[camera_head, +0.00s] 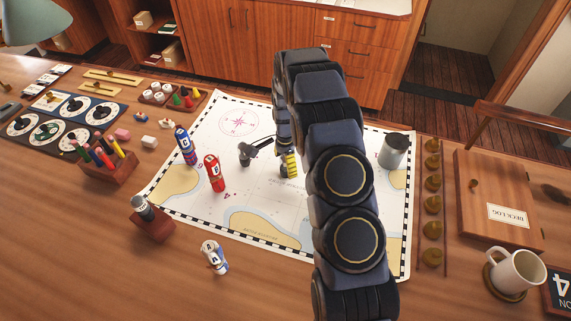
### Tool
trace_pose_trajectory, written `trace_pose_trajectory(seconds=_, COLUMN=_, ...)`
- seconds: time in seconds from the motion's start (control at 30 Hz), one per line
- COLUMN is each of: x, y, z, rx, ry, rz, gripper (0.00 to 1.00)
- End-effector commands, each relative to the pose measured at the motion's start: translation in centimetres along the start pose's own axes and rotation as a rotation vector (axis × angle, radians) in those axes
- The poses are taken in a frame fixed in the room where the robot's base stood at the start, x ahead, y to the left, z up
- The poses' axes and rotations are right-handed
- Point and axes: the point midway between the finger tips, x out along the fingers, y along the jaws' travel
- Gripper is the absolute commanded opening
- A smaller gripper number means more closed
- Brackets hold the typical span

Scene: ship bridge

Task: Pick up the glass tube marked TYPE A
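Several battery-like cylinders show, their small markings too small to read, so I cannot tell which is the TYPE A tube. A white and blue one (214,257) lies on the desk in front of the chart. A dark, grey-topped cylinder (142,208) sits in a wooden block at the chart's left edge. My gripper (267,158) is over the chart's middle, right of the red cylinder, with its dark left finger spread out. It looks open and empty; my arm hides part of it.
The chart (300,210) has free room around the gripper. A metal cup (393,150) stands at its right. A pen holder (107,165) and gauge panel are at left. Brass knobs, a deck log box (500,185) and a white mug (516,270) are at right.

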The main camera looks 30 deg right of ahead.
Motion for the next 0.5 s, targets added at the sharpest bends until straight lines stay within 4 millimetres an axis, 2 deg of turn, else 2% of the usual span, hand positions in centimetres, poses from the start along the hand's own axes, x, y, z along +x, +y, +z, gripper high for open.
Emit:
trace_pose_trajectory(seconds=0.03, x=0.0, y=0.0, z=0.0, rx=0.0, ry=0.0, rz=0.0, gripper=0.39)
trace_pose_trajectory(seconds=0.07, x=0.0, y=0.0, z=0.0, rx=0.0, ry=0.0, rz=0.0, gripper=0.26)
trace_pose_trajectory(seconds=0.1, x=0.0, y=0.0, z=0.0, rx=0.0, ry=0.0, rz=0.0, gripper=0.09)
trace_pose_trajectory(seconds=0.13, x=0.0, y=0.0, z=0.0, rx=0.0, ry=0.0, rz=0.0, gripper=0.01)
trace_pose_trajectory(seconds=0.5, x=-0.06, y=0.03, z=0.01, rx=0.0, ry=0.0, rz=0.001, gripper=0.0)
